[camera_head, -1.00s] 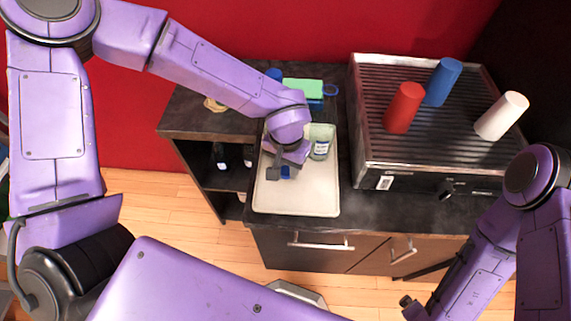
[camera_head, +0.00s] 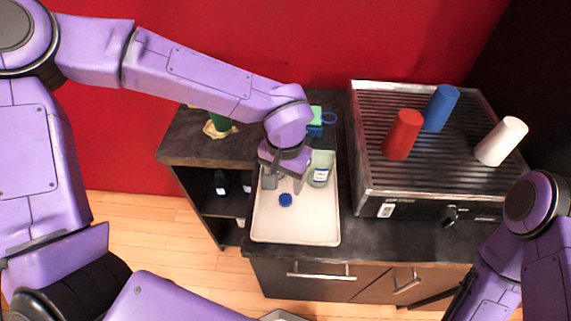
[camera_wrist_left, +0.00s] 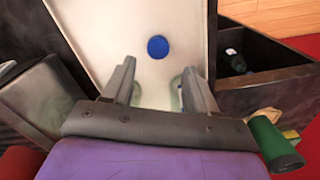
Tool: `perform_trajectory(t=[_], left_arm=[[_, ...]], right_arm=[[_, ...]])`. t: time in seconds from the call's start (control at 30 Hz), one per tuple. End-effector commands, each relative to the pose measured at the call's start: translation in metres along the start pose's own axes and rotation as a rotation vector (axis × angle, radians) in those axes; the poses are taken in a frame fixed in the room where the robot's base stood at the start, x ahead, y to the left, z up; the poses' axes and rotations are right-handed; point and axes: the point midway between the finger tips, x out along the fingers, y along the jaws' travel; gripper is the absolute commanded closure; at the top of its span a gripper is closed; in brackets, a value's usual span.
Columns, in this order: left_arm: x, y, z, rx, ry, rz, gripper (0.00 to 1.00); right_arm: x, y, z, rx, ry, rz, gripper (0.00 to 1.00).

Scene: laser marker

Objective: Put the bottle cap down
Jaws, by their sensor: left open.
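The blue bottle cap (camera_head: 285,200) lies on the cream tray (camera_head: 296,228), near its middle. It also shows in the left wrist view (camera_wrist_left: 157,47), beyond the fingertips and apart from them. My left gripper (camera_head: 284,184) is open and empty above the tray, just behind the cap; its two spread fingers show in the left wrist view (camera_wrist_left: 160,80). A pale green glass jar with a label (camera_head: 320,170) stands on the tray, right of the gripper. In the wrist view the jar is partly hidden behind the fingers. My right gripper is out of view; only its arm shows at lower right.
A ribbed metal grill (camera_head: 415,180) stands right of the tray, holding a red cylinder (camera_head: 403,135), a blue one (camera_head: 440,108) and a white one (camera_head: 501,142). A green object (camera_head: 219,124) and blue and green items (camera_head: 316,122) sit at the back. The tray's front is clear.

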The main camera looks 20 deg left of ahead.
Motion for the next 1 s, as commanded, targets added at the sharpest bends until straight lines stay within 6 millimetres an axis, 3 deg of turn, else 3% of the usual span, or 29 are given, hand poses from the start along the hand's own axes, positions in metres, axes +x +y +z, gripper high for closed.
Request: perform_trajectory(t=[0.1,0.3,1.0], left_arm=[[-0.032,0.000,-0.001,0.000,0.007,0.002,0.42],[-0.060,0.000,-0.001,0.001,0.005,0.001,0.42],[-0.064,0.001,-0.001,0.002,0.005,0.001,0.42]], right_arm=[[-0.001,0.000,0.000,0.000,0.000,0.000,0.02],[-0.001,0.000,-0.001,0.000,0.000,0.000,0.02],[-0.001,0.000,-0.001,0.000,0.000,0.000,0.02]])
